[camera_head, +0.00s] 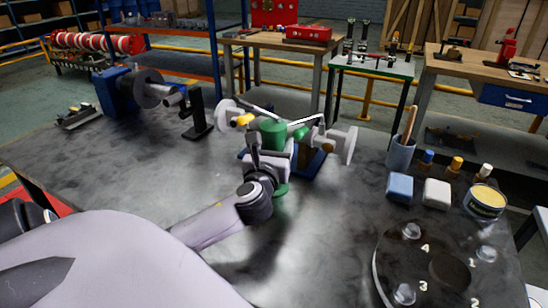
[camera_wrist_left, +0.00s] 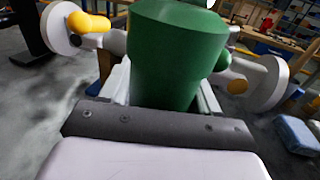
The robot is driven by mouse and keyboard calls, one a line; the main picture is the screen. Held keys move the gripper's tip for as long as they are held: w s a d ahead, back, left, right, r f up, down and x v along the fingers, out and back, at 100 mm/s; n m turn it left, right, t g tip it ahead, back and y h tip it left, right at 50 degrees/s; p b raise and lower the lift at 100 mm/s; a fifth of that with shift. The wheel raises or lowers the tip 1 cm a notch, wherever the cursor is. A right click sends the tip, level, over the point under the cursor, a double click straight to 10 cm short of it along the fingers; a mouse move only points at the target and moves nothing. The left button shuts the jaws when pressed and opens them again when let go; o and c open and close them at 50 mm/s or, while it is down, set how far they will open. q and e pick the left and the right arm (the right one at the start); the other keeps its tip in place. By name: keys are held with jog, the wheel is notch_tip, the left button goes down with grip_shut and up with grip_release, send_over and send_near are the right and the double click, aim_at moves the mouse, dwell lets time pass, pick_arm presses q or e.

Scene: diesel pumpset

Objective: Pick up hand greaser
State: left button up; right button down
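A green cylindrical body, which I take to be the hand greaser (camera_head: 272,131), is near the middle of the dark table in the head view. Its lower green end shows below my gripper. In the left wrist view the green cylinder (camera_wrist_left: 178,50) fills the middle, close to the palm. My left gripper (camera_head: 268,165) is at its near side and hides part of it. In the wrist view its light fingers flank the cylinder on both sides. I cannot tell whether they press on it. My right gripper is not in view.
Pipework with white flanges (camera_head: 344,146) and a yellow part stands close behind the greaser. A blue motor unit (camera_head: 117,93) and a black bracket (camera_head: 197,115) are at left. Blocks, bottles, a tin (camera_head: 486,201) and a numbered round plate (camera_head: 405,250) are at right. The table's left middle is clear.

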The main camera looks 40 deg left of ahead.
pick_arm(q)
grip_shut()
jog(key=shift+r, duration=0.2)
jog(key=shift+r, duration=0.1)
